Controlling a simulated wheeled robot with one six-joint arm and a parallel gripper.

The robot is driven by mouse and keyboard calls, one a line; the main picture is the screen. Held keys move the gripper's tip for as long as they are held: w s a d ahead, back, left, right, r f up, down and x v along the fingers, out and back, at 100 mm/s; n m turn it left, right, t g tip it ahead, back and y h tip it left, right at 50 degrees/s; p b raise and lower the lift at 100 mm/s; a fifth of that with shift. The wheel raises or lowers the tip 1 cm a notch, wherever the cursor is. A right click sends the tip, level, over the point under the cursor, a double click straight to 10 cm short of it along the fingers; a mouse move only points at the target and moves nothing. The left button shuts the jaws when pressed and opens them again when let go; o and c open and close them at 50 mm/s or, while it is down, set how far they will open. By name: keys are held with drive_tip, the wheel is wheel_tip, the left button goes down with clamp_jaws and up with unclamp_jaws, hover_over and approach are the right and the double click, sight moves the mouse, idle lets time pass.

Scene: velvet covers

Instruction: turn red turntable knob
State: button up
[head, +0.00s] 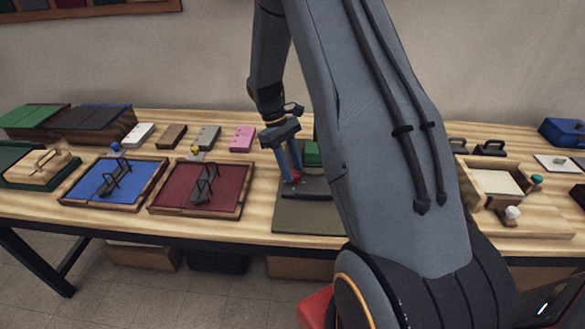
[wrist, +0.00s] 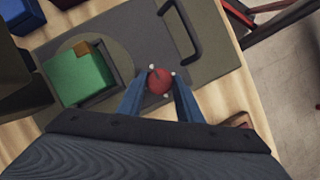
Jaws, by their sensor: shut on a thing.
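The red knob (wrist: 159,82) is a small round ball with pale nubs around it on a grey turntable board (wrist: 215,60). In the wrist view my gripper (wrist: 160,88) has its two blue fingers closed on either side of the knob. In the head view my gripper (head: 294,178) reaches down to the board, and a bit of the red knob (head: 296,175) shows at the fingertips. A green block (wrist: 84,78) with a small brown piece on top sits on the round turntable disc (wrist: 122,59) beside the knob. My arm hides part of the board in the head view.
A dark handle (wrist: 182,35) stands up from the board near the knob. A red tray (head: 228,188) and a blue tray (head: 90,192), each with a dark handle piece, lie to the left. A pink block (head: 242,139) lies behind. A wooden box (head: 490,200) stands right of my arm.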

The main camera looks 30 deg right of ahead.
drive_tip(key=o, duration=1)
drive_tip(key=shift+o, duration=0.2)
drive_tip(key=b+v, duration=0.2)
drive_tip(key=v, duration=0.5)
drive_tip(key=shift+w+r, duration=0.15)
drive_tip(key=shift+r, duration=0.2)
